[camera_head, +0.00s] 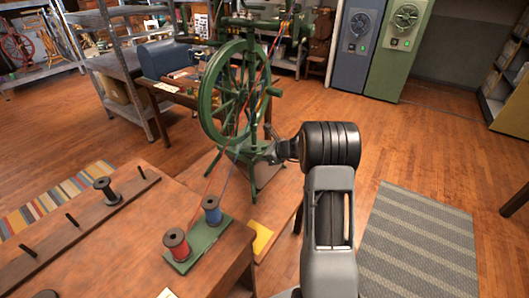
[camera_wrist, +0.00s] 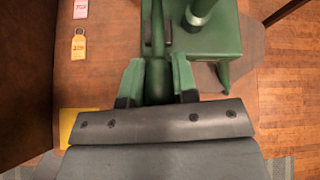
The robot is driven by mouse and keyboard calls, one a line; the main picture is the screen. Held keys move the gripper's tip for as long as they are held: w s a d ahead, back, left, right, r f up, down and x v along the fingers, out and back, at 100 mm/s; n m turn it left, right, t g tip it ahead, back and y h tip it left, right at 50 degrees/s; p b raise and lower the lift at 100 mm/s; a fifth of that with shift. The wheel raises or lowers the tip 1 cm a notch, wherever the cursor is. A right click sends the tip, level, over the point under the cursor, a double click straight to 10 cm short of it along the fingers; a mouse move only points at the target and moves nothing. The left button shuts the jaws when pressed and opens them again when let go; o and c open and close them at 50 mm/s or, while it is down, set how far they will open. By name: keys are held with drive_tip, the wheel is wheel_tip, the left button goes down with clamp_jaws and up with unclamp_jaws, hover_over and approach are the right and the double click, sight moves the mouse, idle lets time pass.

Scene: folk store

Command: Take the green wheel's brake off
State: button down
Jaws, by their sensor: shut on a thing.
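The green spinning wheel (camera_head: 206,108) stands upright on a low wooden platform, left of my arm in the head view. My gripper (camera_head: 272,154) is low beside the wheel's base, partly hidden by my wrist. In the wrist view my gripper (camera_wrist: 157,72) has its two fingers on either side of a slim green bar (camera_wrist: 157,40) and is shut on it. The bar runs away from me beside a green block (camera_wrist: 212,38) of the wheel's stand. Whether this bar is the brake lever cannot be told for certain. The wheel's lower parts are partly hidden.
A wooden table (camera_head: 120,250) at front left bears a red spool (camera_head: 177,246) and a blue spool (camera_head: 212,212), with threads running up to the wheel. A yellow item (camera_head: 262,240) lies on the platform. A grey striped rug (camera_head: 420,245) and open floor are to the right.

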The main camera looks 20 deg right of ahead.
drive_tip(key=c, duration=0.9)
unclamp_jaws()
drive_tip(key=p+v, duration=0.1)
drive_tip(key=v, duration=1.3)
drive_tip(key=shift+w+n, duration=0.1)
drive_tip(key=shift+n, duration=0.2)
drive_tip(key=s+a+f+n+g+p, duration=0.1)
drive_tip(key=s+a+n+g+p, duration=0.1)
drive_tip(key=s+a+n+g, duration=0.65)
drive_tip(key=s+a+r+n+t+h+p, duration=0.1)
drive_tip(key=s+a+r+n+h+p, duration=0.2)
drive_tip(key=n, duration=0.6)
drive_tip(key=s+a+r+n+t+h+p, duration=0.1)
drive_tip(key=s+a+r+n+p, duration=0.4)
drive_tip(key=r, duration=0.7)
drive_tip(key=s+a+n+h, duration=0.1)
drive_tip(key=s+a+n, duration=0.1)
drive_tip(key=s+n, duration=0.2)
drive_tip(key=shift+s+r+h+p, duration=0.3)
drive_tip(key=shift+s+h, duration=0.1)
drive_tip(key=shift+s, duration=0.4)
